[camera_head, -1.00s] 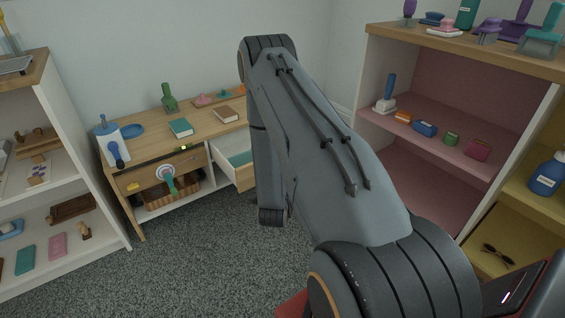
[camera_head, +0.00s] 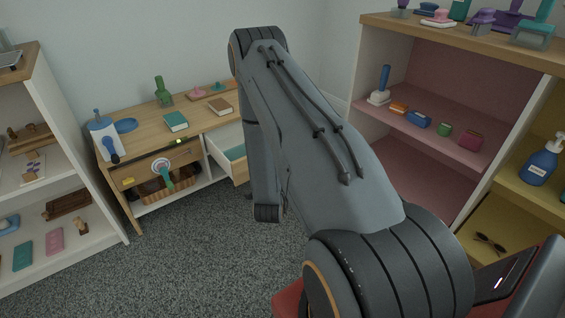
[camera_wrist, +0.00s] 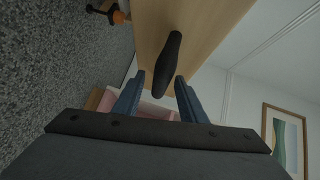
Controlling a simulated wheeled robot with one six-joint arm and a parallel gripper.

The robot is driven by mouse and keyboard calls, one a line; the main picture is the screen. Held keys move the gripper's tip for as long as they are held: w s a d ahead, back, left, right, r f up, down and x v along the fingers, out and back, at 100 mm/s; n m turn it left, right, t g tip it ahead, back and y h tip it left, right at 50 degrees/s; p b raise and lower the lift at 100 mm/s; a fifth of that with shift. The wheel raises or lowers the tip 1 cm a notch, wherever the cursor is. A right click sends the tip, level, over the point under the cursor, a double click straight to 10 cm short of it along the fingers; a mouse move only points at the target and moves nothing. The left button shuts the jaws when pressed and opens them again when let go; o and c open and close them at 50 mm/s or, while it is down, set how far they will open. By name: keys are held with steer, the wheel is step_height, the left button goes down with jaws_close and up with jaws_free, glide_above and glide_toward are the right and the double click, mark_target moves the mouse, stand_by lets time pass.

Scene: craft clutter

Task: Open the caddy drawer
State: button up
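In the wrist view, a dark elongated handle (camera_wrist: 169,63) stands out in front of a pale wooden panel (camera_wrist: 205,25). My gripper (camera_wrist: 160,80) is open, with a blue-grey finger on each side of the handle's near end. I see gaps beside the handle, and cannot tell whether a finger touches it. In the head view, my arm hides my gripper. The wooden desk (camera_head: 145,134) there has a white drawer (camera_head: 221,134) pulled out, with teal inside, partly behind my arm. I cannot tell which drawer is the caddy drawer.
A white shelf unit (camera_head: 78,160) stands at the left. A pink-lined shelf (camera_head: 440,85) with small items stands at the right, beside a yellow compartment (camera_head: 520,205). The grey carpet (camera_head: 200,255) between them is clear. A basket (camera_head: 152,190) sits under the desk.

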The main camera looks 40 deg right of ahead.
steer(key=f+p+v, duration=0.1)
steer(key=p+v, duration=0.1)
steer(key=v, duration=0.4)
steer(key=shift+s+a+r, duration=0.2)
steer(key=shift+r, duration=0.35)
